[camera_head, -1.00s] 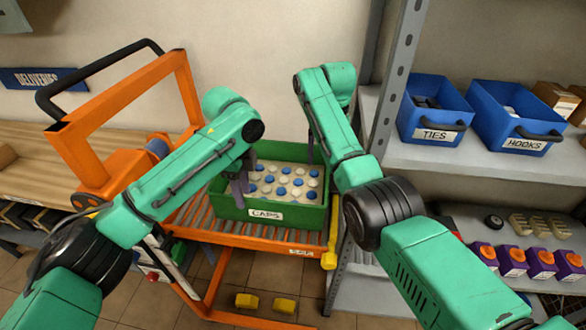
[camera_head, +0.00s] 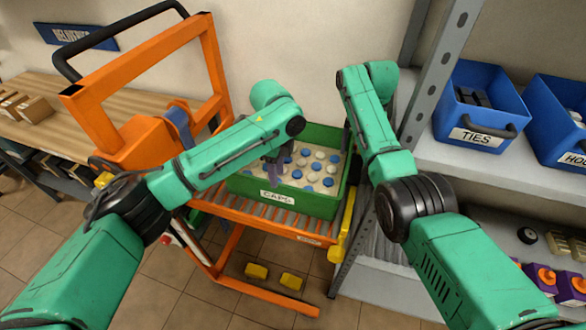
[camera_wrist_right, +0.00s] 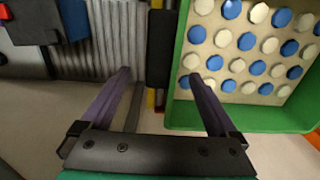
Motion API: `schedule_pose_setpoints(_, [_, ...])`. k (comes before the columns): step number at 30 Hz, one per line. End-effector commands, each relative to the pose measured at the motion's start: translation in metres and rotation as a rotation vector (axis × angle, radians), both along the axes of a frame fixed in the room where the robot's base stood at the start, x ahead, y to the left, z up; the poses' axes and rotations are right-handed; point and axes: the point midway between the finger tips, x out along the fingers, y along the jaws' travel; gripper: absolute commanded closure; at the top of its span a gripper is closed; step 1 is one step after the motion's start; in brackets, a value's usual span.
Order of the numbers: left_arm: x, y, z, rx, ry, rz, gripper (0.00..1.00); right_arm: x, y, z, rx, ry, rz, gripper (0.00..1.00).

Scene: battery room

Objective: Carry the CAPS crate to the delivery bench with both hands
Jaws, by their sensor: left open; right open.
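The green CAPS crate (camera_head: 338,190), filled with blue and cream caps, sits on the roller deck of an orange cart. My left gripper (camera_head: 273,170) is open, with fingers pointing down at the crate's left part; whether they touch it is unclear. My right gripper is largely hidden behind its arm in the head view. In the right wrist view, my right gripper (camera_wrist_right: 160,78) is open, one finger outside the crate's side wall (camera_wrist_right: 180,45) and the other over its inside. The wooden bench (camera_head: 85,120) under the deliveries sign (camera_head: 75,37) is at the left.
The orange cart (camera_head: 150,65) has a tall frame and black handle between crate and bench. A grey shelf (camera_head: 440,155) stands close on the right, with blue TIES (camera_head: 480,134) and HOOKS (camera_head: 560,140) bins. Brown boxes (camera_head: 30,108) lie on the bench. Tiled floor shows in front.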

Motion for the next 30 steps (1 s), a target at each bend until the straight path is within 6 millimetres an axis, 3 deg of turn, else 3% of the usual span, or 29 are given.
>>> schedule_pose_setpoints(6, [0.000, 0.001, -0.044, 0.002, 0.003, 0.001, 0.57, -0.001, 0.000, -0.044, -0.001, 0.004, 0.000, 0.05])
schedule_pose_setpoints(12, [0.000, 0.000, -0.075, 0.001, 0.000, 0.001, 0.57, 0.000, 0.001, -0.075, -0.001, 0.003, 0.003, 0.05])
schedule_pose_setpoints(23, [0.000, 0.000, -0.084, 0.001, -0.001, -0.001, 0.57, 0.000, 0.000, -0.084, 0.000, 0.000, 0.000, 0.05])
schedule_pose_setpoints(24, [0.000, 0.000, -0.084, 0.001, -0.001, 0.000, 0.65, 0.000, 0.000, -0.084, 0.000, 0.000, 0.000, 0.13])
schedule_pose_setpoints(27, [0.000, 0.000, -0.084, 0.001, -0.001, 0.000, 1.00, 0.000, 0.000, -0.084, 0.000, 0.000, 0.000, 0.51])
schedule_pose_setpoints(30, [0.000, 0.000, -0.083, 0.001, -0.001, 0.000, 1.00, 0.000, 0.000, -0.084, 0.000, 0.000, 0.000, 0.89])
